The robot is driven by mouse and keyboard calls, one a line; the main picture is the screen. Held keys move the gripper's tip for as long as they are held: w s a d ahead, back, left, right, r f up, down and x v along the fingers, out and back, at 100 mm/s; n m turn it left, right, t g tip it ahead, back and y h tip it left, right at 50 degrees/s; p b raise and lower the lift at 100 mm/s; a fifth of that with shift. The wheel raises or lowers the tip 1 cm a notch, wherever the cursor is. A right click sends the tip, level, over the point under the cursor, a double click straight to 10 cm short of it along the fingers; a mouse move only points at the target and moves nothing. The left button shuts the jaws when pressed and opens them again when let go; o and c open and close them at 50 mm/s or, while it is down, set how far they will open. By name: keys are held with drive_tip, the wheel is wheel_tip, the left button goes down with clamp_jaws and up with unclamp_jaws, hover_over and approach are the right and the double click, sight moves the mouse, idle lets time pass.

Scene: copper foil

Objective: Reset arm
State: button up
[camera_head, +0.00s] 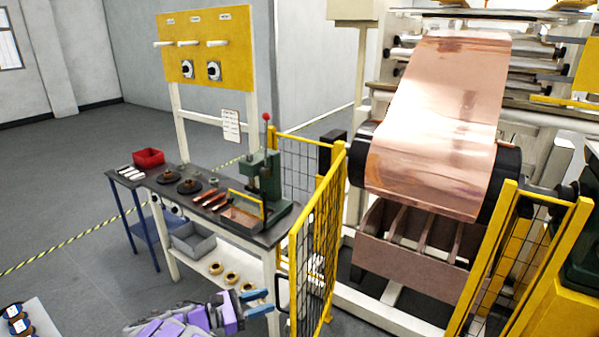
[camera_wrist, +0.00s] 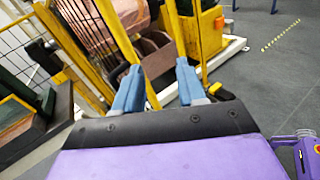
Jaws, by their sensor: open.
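My gripper (camera_head: 256,304) shows at the bottom of the head view, with blue fingers and a purple arm behind it. It is in front of the workbench, near the low end of the yellow mesh fence. In the wrist view my gripper (camera_wrist: 157,88) has its two blue fingers apart with nothing between them. Beyond the fingers, the wrist view shows yellow posts and part of the copper roll (camera_wrist: 85,25).
The workbench (camera_head: 262,236) holds a green press (camera_head: 268,180), tools and a red bin (camera_head: 148,158). A yellow mesh fence (camera_head: 318,235) stands right of it, before the copper foil (camera_head: 440,120) machine. Grey floor (camera_head: 70,215) is open at left, crossed by a yellow-black line.

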drive_tip(key=s+d+r+m+g+y, duration=0.1)
drive_tip(key=s+d+r+m+g, duration=0.25)
drive_tip(key=d, duration=0.55)
drive_tip(key=s+d+r+m+g+y, duration=0.25)
drive_tip(key=s+d+r+m, duration=0.2)
drive_tip(key=d, duration=0.45)
drive_tip(key=s+d+r+m+g+y, duration=0.1)
drive_tip(key=s+d+r+m+g, duration=0.3)
drive_tip(key=d, duration=0.5)
drive_tip(key=s+d+r+m+y, duration=0.25)
drive_tip(key=s+m+y, duration=0.25)
drive_tip(key=s, duration=0.9)
drive_tip(key=s+a+f+m+y, duration=0.1)
drive_tip(key=s+a+m+y, duration=0.1)
drive_tip(key=s, duration=0.5)
drive_tip(key=s+a+f+m+t+y, duration=0.1)
drive_tip(key=s+a+m+y, duration=0.1)
drive_tip(key=s, duration=0.4)
drive_tip(key=shift+s+a+f+m+y, duration=0.4)
drive_tip(key=shift+a+y, duration=0.2)
drive_tip(key=shift+y, duration=0.45)
drive_tip(key=shift+w, duration=0.15)
